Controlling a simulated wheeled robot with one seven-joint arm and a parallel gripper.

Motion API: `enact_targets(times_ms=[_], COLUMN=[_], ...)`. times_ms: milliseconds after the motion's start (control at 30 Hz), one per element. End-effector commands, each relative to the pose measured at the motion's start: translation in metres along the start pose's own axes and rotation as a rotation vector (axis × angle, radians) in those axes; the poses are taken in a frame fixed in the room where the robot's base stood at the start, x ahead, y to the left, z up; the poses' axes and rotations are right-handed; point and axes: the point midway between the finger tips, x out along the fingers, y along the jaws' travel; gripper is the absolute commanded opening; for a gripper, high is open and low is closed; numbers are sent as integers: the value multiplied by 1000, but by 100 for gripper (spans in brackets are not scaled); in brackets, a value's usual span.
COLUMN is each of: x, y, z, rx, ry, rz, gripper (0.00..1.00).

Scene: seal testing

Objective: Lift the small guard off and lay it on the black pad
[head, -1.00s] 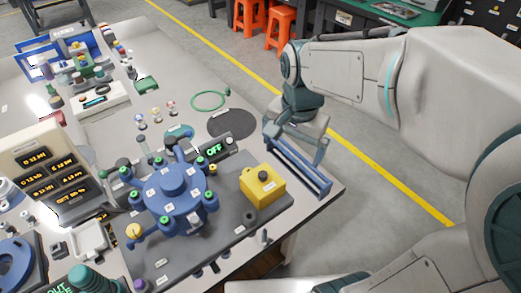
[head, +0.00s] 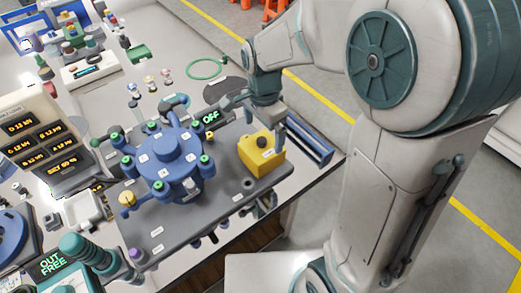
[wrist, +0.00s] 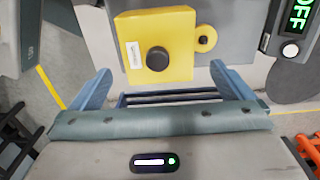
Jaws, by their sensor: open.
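The small guard is most likely the yellow block (head: 262,157) with a black knob on top, standing at the right end of the grey base plate. In the wrist view the guard (wrist: 176,22) lies ahead, between the lines of my two fingers. My gripper (head: 260,118) is open and empty, behind and above the guard and apart from it. Its blue fingertips (wrist: 160,80) are spread wide in the wrist view. The black pad, a dark round disc (head: 222,90), lies flat on the table beyond the plate, partly hidden by my arm. It looks empty where it shows.
A blue flanged housing (head: 165,158) with green-capped posts stands left of the guard. An OFF display (head: 211,118) stands between plate and pad. A blue rail frame (head: 312,143) lies at the table's right edge. A green ring (head: 205,68) lies beyond the pad.

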Motion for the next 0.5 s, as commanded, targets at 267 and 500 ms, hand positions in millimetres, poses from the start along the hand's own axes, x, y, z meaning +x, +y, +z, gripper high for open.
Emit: enact_targets(times_ms=[267, 500], x=[33, 54], y=[3, 2], z=[7, 7], rx=[-1, 0], ry=[-1, -1], rz=[4, 1], gripper=[100, 100])
